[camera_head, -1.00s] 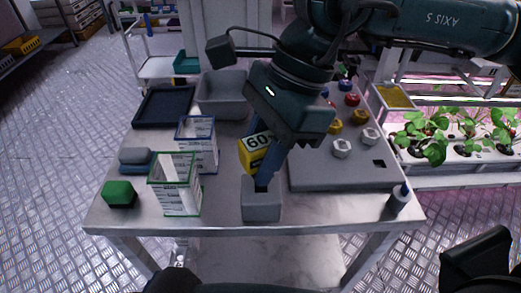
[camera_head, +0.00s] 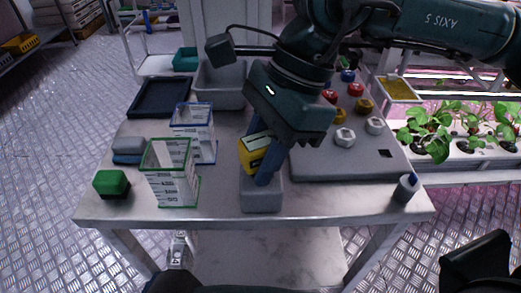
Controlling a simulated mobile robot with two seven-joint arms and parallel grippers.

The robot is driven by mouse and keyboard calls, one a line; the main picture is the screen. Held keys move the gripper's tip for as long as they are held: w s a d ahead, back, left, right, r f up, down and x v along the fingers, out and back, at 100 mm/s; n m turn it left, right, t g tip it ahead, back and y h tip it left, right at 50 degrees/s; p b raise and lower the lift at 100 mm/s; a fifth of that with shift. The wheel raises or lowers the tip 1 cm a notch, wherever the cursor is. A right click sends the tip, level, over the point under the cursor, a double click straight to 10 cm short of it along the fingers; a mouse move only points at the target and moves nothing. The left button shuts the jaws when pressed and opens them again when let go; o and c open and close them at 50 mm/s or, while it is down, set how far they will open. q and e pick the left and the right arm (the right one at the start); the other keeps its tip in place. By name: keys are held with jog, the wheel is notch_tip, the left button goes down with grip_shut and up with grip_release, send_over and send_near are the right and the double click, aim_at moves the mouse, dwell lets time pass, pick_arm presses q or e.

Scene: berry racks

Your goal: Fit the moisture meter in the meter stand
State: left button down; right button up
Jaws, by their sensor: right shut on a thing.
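The moisture meter (camera_head: 248,160) is yellow with a pale display on its upper face. My right gripper (camera_head: 258,160) has blue fingers and is shut on it, one finger in front hiding part of the meter. The meter stand (camera_head: 262,199) is a grey block near the table's front edge. The meter is directly over the stand, its lower end down at the stand's top. The finger hides the join, so I cannot tell how far it is inside. My left gripper is not in view.
Two clear label-printed containers, one green-rimmed (camera_head: 172,190) and one blue-rimmed (camera_head: 210,145), stand left of the stand. A green block (camera_head: 111,184) lies at the left edge. A grey board (camera_head: 330,172) with coloured knobs lies to the right, a small bottle (camera_head: 404,190) at the right corner.

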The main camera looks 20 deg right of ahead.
jog(key=shift+f, duration=0.35)
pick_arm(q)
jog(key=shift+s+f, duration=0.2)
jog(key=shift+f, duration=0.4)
pick_arm(e)
jog(key=o, duration=1.6)
jog(key=shift+r, duration=0.1)
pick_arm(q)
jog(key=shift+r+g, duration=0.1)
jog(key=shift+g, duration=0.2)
pick_arm(e)
jog(key=shift+r, duration=0.15)
jog(key=shift+r+p, duration=1.65)
jog(key=shift+r, duration=1.25)
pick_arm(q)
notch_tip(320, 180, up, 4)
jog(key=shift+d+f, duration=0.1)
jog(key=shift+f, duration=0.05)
pick_arm(e)
jog(key=shift+f, duration=0.1)
